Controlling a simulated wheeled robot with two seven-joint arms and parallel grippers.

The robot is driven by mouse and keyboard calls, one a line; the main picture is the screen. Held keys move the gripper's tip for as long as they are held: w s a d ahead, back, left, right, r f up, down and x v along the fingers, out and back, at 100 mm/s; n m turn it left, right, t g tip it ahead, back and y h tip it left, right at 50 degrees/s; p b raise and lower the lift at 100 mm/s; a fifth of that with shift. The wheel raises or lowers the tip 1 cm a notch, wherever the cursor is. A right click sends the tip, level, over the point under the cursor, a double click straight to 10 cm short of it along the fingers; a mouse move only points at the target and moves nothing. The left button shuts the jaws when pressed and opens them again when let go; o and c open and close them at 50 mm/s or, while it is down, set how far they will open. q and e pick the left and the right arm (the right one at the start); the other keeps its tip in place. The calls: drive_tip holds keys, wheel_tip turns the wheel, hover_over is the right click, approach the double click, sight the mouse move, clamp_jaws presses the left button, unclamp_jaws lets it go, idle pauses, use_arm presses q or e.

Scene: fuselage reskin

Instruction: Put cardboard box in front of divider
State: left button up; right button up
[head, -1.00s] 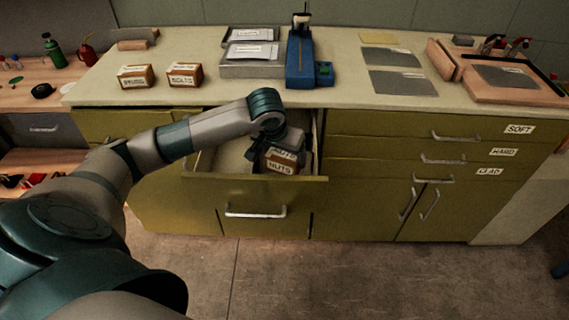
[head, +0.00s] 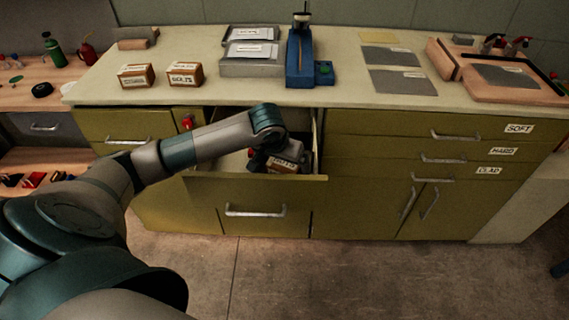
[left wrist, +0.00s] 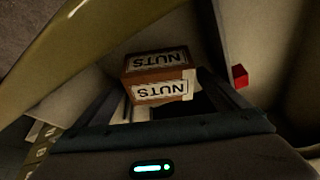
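The cardboard box marked NUTS (head: 285,163) is low inside the open drawer (head: 255,190), behind its front panel, which hides the box's lower part. My left gripper (head: 268,158) reaches down into the drawer at the box. In the left wrist view the box (left wrist: 157,77) sits between the two dark fingers (left wrist: 160,98), which appear closed on its sides. Whether the box touches the drawer floor is hidden. A thin grey upright strip (left wrist: 215,35) stands beside the box; I cannot tell whether it is the divider or a drawer wall. My right gripper is not in view.
Two cardboard boxes (head: 136,76) (head: 185,75), grey trays (head: 250,62) and a blue device (head: 300,58) stand on the countertop above.

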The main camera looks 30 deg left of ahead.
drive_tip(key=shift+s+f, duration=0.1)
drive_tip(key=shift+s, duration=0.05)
use_arm(q)
drive_tip(key=shift+r, duration=0.15)
drive_tip(key=shift+s+r, duration=0.1)
drive_tip(key=shift+r, duration=0.25)
drive_tip(key=b+v, duration=0.1)
drive_tip(key=v, duration=1)
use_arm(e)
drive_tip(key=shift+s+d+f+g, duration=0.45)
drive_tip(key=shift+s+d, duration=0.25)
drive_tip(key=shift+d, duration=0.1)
